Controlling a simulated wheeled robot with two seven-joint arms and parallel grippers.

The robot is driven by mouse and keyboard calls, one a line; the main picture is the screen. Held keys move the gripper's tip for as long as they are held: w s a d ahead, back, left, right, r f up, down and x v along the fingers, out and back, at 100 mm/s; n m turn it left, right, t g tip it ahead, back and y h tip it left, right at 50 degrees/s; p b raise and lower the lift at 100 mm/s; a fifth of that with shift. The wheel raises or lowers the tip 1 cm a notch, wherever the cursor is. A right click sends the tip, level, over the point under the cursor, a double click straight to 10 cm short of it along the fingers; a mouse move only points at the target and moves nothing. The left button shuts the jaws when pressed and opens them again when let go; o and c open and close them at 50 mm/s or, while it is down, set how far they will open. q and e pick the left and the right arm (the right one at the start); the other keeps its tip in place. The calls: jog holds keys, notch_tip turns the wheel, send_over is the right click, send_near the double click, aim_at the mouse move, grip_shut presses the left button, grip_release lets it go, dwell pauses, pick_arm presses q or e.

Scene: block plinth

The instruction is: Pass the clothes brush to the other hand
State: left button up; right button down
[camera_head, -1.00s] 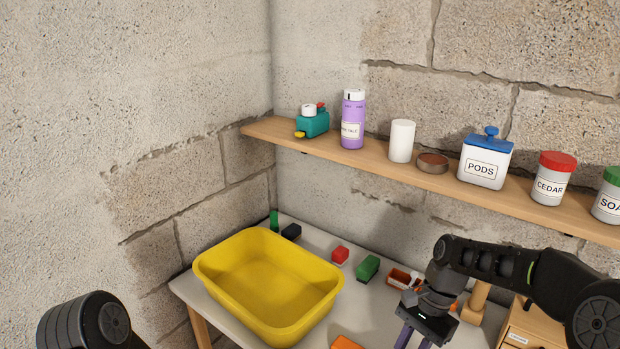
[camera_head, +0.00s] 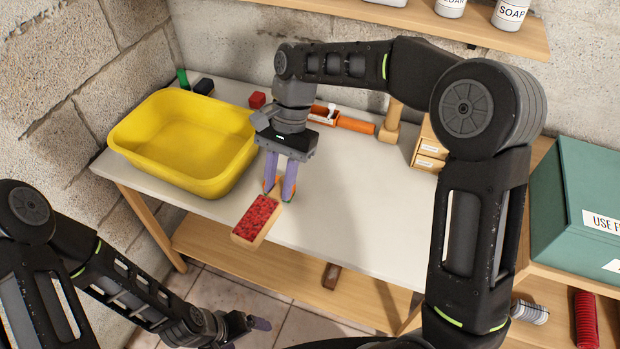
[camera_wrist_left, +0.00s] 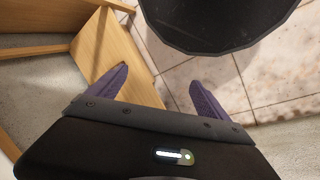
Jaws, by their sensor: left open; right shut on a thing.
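The clothes brush (camera_head: 256,219) has a red bristle face, turned up toward the camera, and a wooden back. In the head view it juts out past the front edge of the table (camera_head: 345,215). My right gripper (camera_head: 280,194) points down and is shut on the brush's far end, partly hiding it. My left gripper (camera_head: 262,324) is low in front of the table, below the brush and apart from it. In the left wrist view its two purple fingers (camera_wrist_left: 158,86) are spread with nothing between them.
A yellow basin (camera_head: 205,183) stands on the table's left. A red block (camera_head: 257,100) and an orange cylinder (camera_head: 356,125) lie toward the back. Small wooden drawers (camera_head: 428,150) stand at the back right, and a green box (camera_head: 590,205) is at far right. A lower shelf (camera_head: 260,268) runs under the table.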

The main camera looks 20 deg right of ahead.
jog(key=shift+n, duration=0.3)
jog(key=a, duration=0.1)
jog(key=a+r, duration=0.1)
jog(key=a, duration=0.1)
jog(key=a+r, duration=0.1)
jog(key=a, duration=0.1)
jog(key=shift+s+a+r, duration=0.1)
jog(key=shift+s, duration=0.2)
pick_arm(q)
jog(key=shift+c, duration=0.4)
